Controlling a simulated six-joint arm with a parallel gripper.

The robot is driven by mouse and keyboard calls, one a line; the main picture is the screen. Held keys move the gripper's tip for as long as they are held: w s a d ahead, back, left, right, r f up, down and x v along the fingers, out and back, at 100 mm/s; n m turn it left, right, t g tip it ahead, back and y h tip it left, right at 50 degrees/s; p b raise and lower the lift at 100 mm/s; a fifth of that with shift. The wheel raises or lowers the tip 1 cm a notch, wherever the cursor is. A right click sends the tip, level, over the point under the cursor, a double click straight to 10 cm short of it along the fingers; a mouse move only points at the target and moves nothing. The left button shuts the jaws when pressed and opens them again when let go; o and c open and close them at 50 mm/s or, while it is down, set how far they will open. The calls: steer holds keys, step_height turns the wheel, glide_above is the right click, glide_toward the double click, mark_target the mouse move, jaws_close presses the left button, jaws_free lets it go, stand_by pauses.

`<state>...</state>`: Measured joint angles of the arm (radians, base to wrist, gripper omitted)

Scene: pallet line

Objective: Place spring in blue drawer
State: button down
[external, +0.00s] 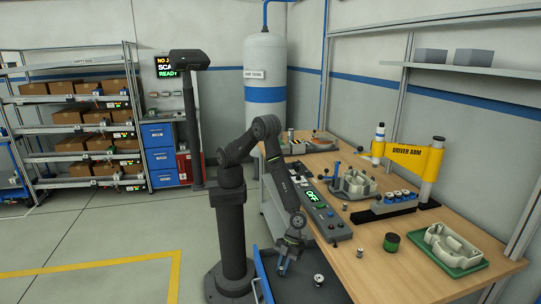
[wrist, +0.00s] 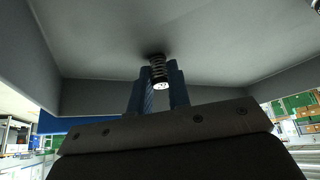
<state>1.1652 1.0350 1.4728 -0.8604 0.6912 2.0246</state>
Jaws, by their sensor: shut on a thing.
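The spring (wrist: 158,70), a dark coil with a pale end, is between the two blue fingers of my gripper (wrist: 157,92) in the wrist view. My gripper is shut on it. In the external view my gripper (external: 282,268) points down inside the open blue drawer (external: 262,277) under the workbench. The drawer's grey floor and walls fill most of the wrist view. The spring looks close to the floor, but I cannot tell whether it touches. In the external view the spring is too small to make out.
A small metallic part (external: 318,280) lies in the drawer, right of my gripper. The control box (external: 326,222) sits on the workbench (external: 400,270) above the drawer. A green cylinder (external: 391,242) and a green tray (external: 452,262) stand farther right. Bare drawer floor surrounds the spring.

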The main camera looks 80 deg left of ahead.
steer(key=c, duration=1.3)
jaws_free()
steer(key=shift+f, duration=0.1)
steer(key=shift+c, duration=0.2)
steer(key=v, duration=0.3)
steer(key=shift+r, duration=0.25)
step_height(320, 180, up, 7)
steer(key=shift+f, duration=0.2)
steer(key=f, duration=0.6)
steer(key=s+f, duration=0.1)
steer(key=f, duration=0.2)
steer(key=shift+d, duration=0.35)
steer(key=shift+s+d+f, duration=0.15)
steer(key=shift+f, duration=0.15)
steer(key=shift+r, duration=2.1)
